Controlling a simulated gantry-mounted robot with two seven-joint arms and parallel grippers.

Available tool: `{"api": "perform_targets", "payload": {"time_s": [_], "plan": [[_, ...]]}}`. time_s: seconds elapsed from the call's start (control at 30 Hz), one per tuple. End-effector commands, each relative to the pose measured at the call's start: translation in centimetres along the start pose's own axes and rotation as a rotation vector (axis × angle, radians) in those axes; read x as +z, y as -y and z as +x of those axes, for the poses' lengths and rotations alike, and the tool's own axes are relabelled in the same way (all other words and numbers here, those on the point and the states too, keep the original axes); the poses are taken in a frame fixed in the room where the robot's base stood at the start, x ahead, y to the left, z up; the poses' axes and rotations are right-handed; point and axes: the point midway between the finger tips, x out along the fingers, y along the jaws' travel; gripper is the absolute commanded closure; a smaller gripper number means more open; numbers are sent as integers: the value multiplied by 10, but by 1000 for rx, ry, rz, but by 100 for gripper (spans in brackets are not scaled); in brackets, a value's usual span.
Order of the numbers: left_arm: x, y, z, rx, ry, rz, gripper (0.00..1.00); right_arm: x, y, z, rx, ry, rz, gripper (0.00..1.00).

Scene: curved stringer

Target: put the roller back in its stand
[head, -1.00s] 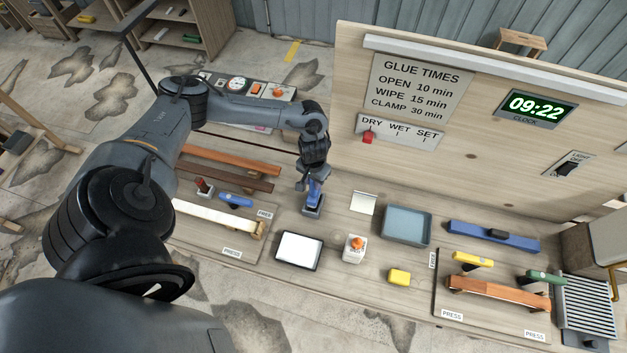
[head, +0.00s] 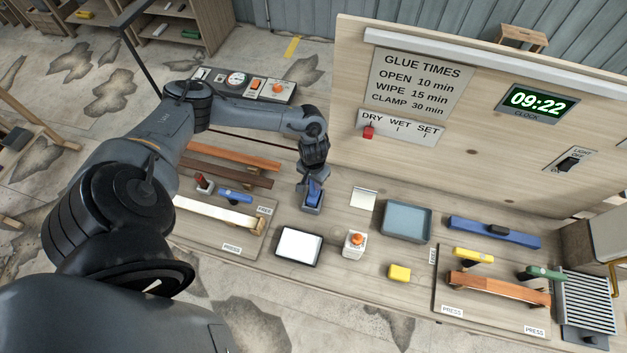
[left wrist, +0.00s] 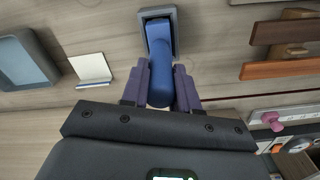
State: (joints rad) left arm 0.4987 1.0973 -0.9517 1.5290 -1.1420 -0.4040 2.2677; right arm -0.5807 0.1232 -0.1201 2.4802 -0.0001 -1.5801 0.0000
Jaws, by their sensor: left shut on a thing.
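The blue roller (head: 314,188) is in my left gripper (head: 312,176), which is shut on its handle. In the left wrist view the roller (left wrist: 163,72) runs between the two purple fingers (left wrist: 173,88). Its far end shows within the outline of the stand, a small blue-grey open box (left wrist: 146,14). In the head view the stand (head: 312,209) is on the bench directly below the gripper. Whether the roller rests on the stand's floor is hard to tell. My right gripper is not in view.
Right of the stand are a pale card (head: 363,198), a grey-blue tray (head: 407,236) and a glue bottle (head: 354,244). A white tablet (head: 299,247) lies in front. Wooden strips (head: 232,157) lie to the left. An upright panel (head: 450,170) stands behind.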

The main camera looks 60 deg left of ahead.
Motion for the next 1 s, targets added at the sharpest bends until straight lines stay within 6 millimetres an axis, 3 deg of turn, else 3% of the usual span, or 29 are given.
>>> {"api": "perform_targets", "payload": {"time_s": [1.0], "plan": [[0, 0, 17, 0, 0, 0, 100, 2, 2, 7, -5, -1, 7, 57]]}}
